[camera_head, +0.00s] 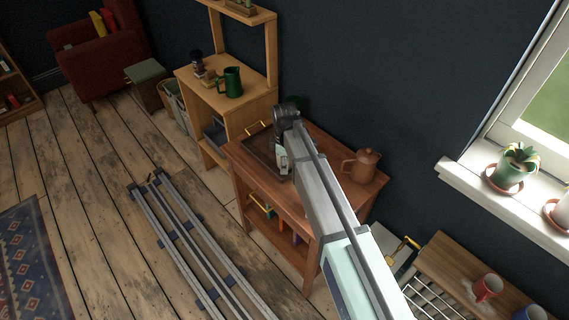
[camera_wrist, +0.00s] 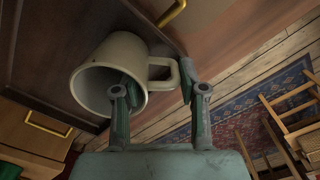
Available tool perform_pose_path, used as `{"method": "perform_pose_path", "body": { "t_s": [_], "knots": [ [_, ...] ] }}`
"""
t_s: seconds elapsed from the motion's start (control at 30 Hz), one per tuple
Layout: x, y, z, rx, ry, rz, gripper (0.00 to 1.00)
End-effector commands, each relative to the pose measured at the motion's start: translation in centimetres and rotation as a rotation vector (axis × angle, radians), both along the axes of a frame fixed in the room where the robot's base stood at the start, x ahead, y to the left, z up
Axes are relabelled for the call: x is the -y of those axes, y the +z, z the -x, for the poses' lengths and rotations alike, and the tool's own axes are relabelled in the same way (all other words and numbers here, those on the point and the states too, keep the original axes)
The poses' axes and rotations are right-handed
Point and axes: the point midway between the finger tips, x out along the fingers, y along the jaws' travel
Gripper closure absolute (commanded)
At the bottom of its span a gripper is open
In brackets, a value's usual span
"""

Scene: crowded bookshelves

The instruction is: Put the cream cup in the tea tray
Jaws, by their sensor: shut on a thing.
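The cream cup (camera_wrist: 106,68) lies on its side in the wrist view, its mouth facing the lower left and its handle to the right. My gripper (camera_wrist: 157,78) is shut on it, with one finger at the cup's mouth and the other beyond the handle. The dark brown tea tray (camera_wrist: 45,45) with brass handles spreads behind the cup. In the head view the tray (camera_head: 258,150) sits on the wooden side table, with my gripper (camera_head: 283,158) over its right part. The cup is mostly hidden there by my arm. I cannot tell whether the cup touches the tray.
A brown teapot (camera_head: 361,166) stands on the right of the side table (camera_head: 305,207). A taller shelf unit with a green pitcher (camera_head: 230,82) stands behind to the left.

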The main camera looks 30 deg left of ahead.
Motion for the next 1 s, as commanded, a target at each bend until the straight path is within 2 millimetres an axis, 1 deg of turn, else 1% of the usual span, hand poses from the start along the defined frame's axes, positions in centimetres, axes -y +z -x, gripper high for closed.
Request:
{"method": "perform_pose_path", "body": {
  "t_s": [0.1, 0.43, 0.47, 0.5, 0.83, 1.0],
  "knots": [
    [0.0, -0.6, 0.0, 0.000, 0.000, 0.000, 1.00],
    [0.0, -0.9, 0.0, 0.000, 0.000, 0.000, 1.00],
    [0.0, -0.9, 0.0, 0.000, 0.000, 0.000, 0.48],
    [0.0, -0.9, 0.0, 0.000, 0.000, 0.000, 0.34],
    [0.0, -0.8, 0.0, 0.000, 0.000, 0.000, 0.33],
    [0.0, 0.1, 0.0, 0.001, 0.000, -0.002, 0.33]
  ]
}}
